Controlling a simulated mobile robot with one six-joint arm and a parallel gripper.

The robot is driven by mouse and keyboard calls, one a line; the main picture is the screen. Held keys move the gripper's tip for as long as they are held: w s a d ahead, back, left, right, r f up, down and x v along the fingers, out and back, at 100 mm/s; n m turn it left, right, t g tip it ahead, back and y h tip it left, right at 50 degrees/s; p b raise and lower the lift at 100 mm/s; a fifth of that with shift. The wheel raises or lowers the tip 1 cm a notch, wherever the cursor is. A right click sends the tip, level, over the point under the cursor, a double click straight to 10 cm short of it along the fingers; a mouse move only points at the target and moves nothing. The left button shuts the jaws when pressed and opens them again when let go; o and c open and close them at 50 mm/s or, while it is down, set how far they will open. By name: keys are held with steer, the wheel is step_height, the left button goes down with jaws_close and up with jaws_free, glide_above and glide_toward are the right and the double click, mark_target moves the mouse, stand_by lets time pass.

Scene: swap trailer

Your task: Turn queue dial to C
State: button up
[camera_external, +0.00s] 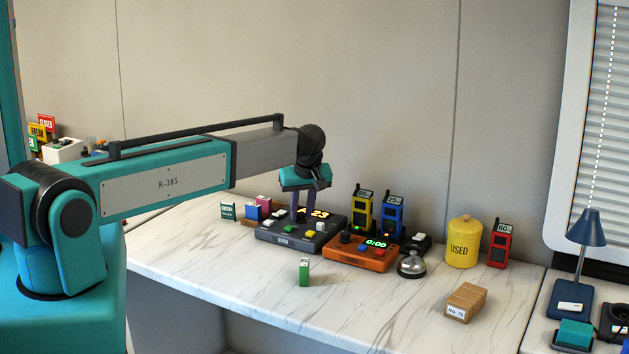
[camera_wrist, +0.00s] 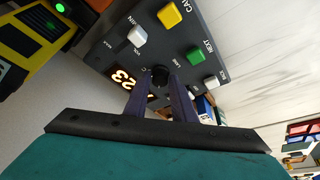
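The dark grey queue console (camera_external: 270,238) stands on the marble counter, with an orange-lit display reading 23 (camera_wrist: 127,82) in the wrist view. The queue dial (camera_wrist: 160,75) is a small black knob beside that display, partly hidden by my fingers. A small letter C shows beside it; I cannot tell where the dial points. My gripper (camera_wrist: 162,84) points down at the console, its two dark purple fingers on either side of the dial. In the external view, my gripper (camera_external: 303,210) is over the console's back part. Whether the fingers press on the dial is not clear.
The console also carries a yellow button (camera_wrist: 170,16), a green button (camera_wrist: 196,54) and white switches. An orange timer (camera_external: 362,254), a bell (camera_external: 411,264), yellow and blue radios (camera_external: 361,213) and a yellow canister (camera_external: 463,243) stand to the right. A green block (camera_external: 304,272) stands in front.

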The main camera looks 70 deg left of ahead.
jaws_close()
steer(key=shift+s+m+b, duration=0.1)
steer(key=shift+m+b, duration=0.4)
steer(key=shift+f+m+t+b, duration=0.1)
steer(key=shift+m+t+b, duration=0.3)
steer(key=shift+m, duration=0.1)
steer(key=m+t+b, duration=0.1)
steer(key=m, duration=0.1)
steer(key=m+b, duration=0.1)
steer(key=m, duration=0.1)
steer(key=shift+s+m+t+h+b, duration=0.2)
steer(key=shift+m+t+h+b, duration=0.1)
steer(key=shift+m+t, duration=0.1)
steer(key=m, duration=0.2)
steer(key=m+t+h+b, duration=0.1)
steer(key=m+b, duration=0.1)
steer(key=m, duration=0.1)
steer(key=shift+s+a+m+h, duration=0.1)
steer(key=shift+a+m+h, duration=0.15)
steer(key=shift+m+h, duration=0.05)
steer(key=shift+a+m+t+h+b, duration=0.15)
steer(key=shift+m+h+b, duration=0.35)
steer(key=shift+m, duration=0.6)
steer(key=shift+d+m+t+h+b, duration=0.1)
steer(key=shift+m+t+h+b, duration=0.25)
steer(key=shift+m, duration=0.75)
